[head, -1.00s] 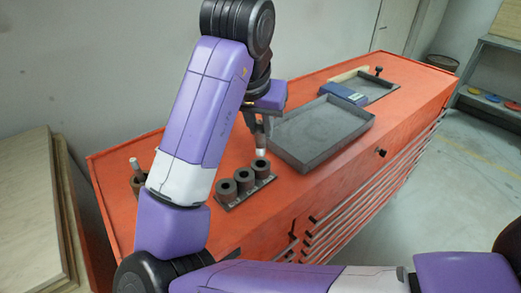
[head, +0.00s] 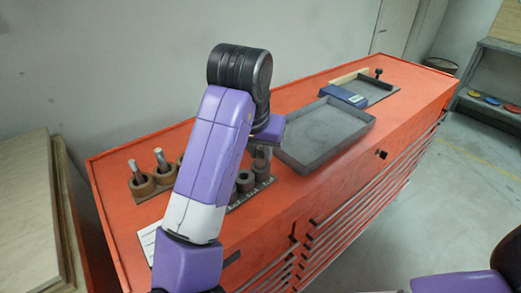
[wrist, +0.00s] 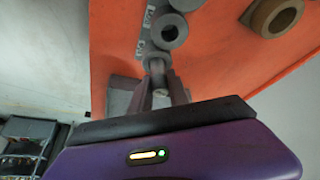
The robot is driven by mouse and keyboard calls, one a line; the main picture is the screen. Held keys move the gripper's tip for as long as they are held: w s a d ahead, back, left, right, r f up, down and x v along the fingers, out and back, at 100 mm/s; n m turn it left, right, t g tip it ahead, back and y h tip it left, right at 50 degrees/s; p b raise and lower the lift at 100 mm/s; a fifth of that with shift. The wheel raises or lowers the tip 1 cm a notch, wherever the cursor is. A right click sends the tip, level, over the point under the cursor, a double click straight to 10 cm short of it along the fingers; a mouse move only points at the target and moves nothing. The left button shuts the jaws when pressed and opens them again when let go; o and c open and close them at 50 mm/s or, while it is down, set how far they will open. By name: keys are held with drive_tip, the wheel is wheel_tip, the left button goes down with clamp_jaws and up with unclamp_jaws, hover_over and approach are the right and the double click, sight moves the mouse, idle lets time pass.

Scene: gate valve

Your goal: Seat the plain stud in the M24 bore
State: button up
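My gripper (wrist: 158,80) is shut on a plain grey stud (wrist: 155,65) in the wrist view. In the head view the stud (head: 262,153) points down at the end block (head: 262,170) of a row of dark bored blocks, the one nearest the grey tray. It is over or entering that block; the exact depth cannot be told. A neighbouring block with an open bore shows in the wrist view (wrist: 168,31) and the head view (head: 245,183). The size labels on the base plate (wrist: 142,47) are too small to read. My arm hides part of the row.
Studs stand in round brown holders (head: 142,186) at the left of the orange cabinet top (head: 115,165). A white card (head: 147,240) lies near the front left. A grey tray (head: 325,132) is just right of the blocks, with a blue box (head: 343,96) behind it.

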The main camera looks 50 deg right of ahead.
drive_tip(key=o, duration=0.3)
drive_tip(key=shift+o, duration=0.2)
drive_tip(key=shift+r, duration=0.1)
drive_tip(key=p+v, duration=0.1)
drive_tip(key=v, duration=1.1)
drive_tip(key=shift+d+r, duration=0.1)
